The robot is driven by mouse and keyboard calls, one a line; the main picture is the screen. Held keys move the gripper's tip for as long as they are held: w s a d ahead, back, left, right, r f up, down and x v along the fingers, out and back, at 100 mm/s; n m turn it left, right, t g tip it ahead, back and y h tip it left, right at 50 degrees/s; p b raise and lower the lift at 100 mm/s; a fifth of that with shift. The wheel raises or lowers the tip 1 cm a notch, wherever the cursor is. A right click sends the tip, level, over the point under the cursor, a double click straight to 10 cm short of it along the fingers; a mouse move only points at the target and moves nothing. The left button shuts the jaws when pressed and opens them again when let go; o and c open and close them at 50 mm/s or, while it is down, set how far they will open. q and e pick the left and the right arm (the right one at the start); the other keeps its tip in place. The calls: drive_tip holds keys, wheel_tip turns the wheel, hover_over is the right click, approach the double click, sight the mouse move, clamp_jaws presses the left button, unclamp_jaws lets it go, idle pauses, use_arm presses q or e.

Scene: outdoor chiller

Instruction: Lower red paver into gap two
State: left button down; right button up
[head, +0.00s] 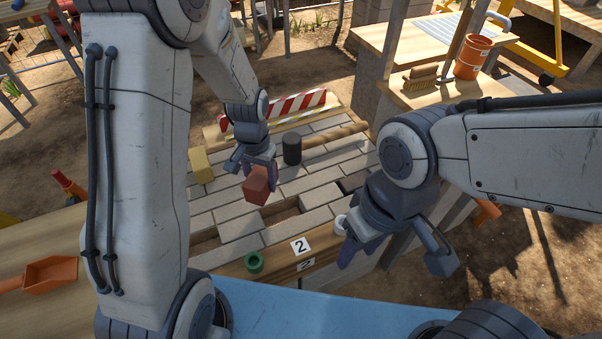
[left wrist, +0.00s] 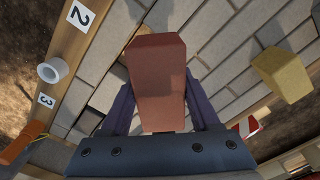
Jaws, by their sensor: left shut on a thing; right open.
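My left gripper (head: 259,170) is shut on the red paver (head: 259,186) and holds it over the paved bed (head: 240,225). In the left wrist view the red paver (left wrist: 157,75) sits between the two fingers and hides part of the bed. The "2" tag also shows in the left wrist view (left wrist: 78,14). My right gripper (head: 396,250) is open and empty at the bed's right front corner.
Another gap (head: 205,243) lies further left. A yellow block (head: 201,166) and a black cylinder (head: 292,149) stand on the bed. A green ring (head: 254,262) and a white roll (head: 341,225) are near the front edge. A striped board (head: 290,106) closes the back.

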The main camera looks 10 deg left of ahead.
use_arm(q)
drive_tip(key=d+r+m+p, duration=0.2)
drive_tip(key=d+m+p, duration=0.2)
drive_tip(key=m+p, duration=0.3)
use_arm(e)
drive_tip(key=shift+r, duration=4.6)
use_arm(q)
wheel_tip(320, 180, down, 7)
drive_tip(key=m+b, duration=0.2)
drive_tip(key=b, duration=0.3)
drive_tip(key=shift+s+d, duration=0.15)
drive_tip(key=shift+d, duration=0.3)
use_arm(e)
wheel_tip(320, 180, down, 5)
drive_tip(key=shift+f, duration=0.2)
use_arm(q)
drive_tip(key=shift+p, duration=0.35)
use_arm(e)
drive_tip(key=shift+r, duration=0.3)
use_arm(q)
drive_tip(key=shift+f, duration=0.2)
use_arm(e)
drive_tip(key=shift+f, duration=0.15)
use_arm(q)
drive_tip(key=shift+f+b, duration=1.45)
drive_tip(key=shift+f, duration=0.4)
drive_tip(key=shift+r, duration=0.1)
use_arm(e)
wheel_tip(320, 180, down, 2)
drive_tip(key=shift+f, duration=0.2)
